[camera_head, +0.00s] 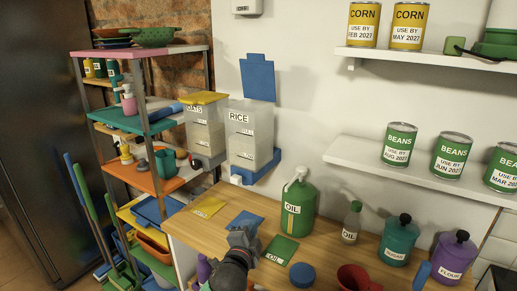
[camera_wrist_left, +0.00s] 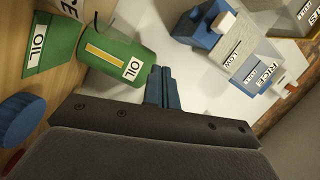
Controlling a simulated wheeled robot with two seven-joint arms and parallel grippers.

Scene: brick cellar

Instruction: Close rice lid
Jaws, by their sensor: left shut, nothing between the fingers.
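The clear rice dispenser (camera_head: 242,137) with a blue base hangs on the wall, left of centre in the head view. Its blue lid (camera_head: 258,78) stands open, upright against the wall above it. In the wrist view the rice dispenser (camera_wrist_left: 258,62) appears turned on its side at the upper right; its lid cannot be made out there. My left gripper (camera_head: 242,236) is above the wooden counter, below and apart from the dispenser. Its blue fingers (camera_wrist_left: 159,88) are together and empty.
An oats dispenser (camera_head: 204,128) with a yellow lid adjoins the rice on the left. A green oil jug (camera_head: 298,208) stands on the counter (camera_head: 330,236) right of my gripper. Wall shelves (camera_head: 395,170) with cans are at right; a crowded rack (camera_head: 140,120) is at left.

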